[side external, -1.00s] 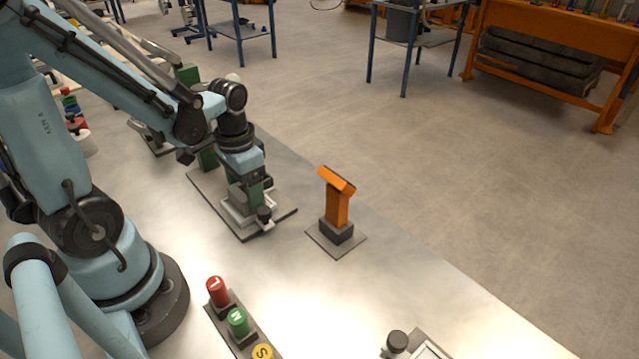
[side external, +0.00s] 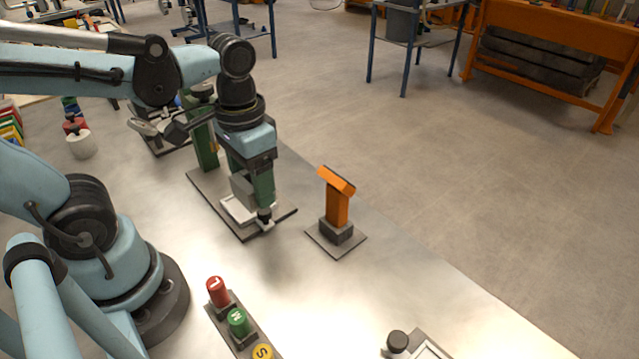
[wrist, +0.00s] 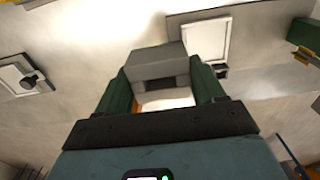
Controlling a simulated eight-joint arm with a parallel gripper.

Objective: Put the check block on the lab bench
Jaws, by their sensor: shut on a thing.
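The check block, a plain grey block (side external: 242,190), is held above the white shallow tray of the sandbed (side external: 233,211). My gripper (side external: 254,193) has green fingers and is shut on the block. In the wrist view, the block (wrist: 157,62) sits between the two green fingertips of my gripper (wrist: 160,84). The white tray (wrist: 186,30) shows just right of the block there, with the block apart from it. The lab bench (side external: 290,268) is the pale metal surface under everything. The near finger hides part of the block in the side view.
An orange post with a slanted top (side external: 337,205) stands on a plate right of the sandbed. A button strip with a red button (side external: 218,291) and a green button (side external: 238,322) lies in front. Bare bench lies between them.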

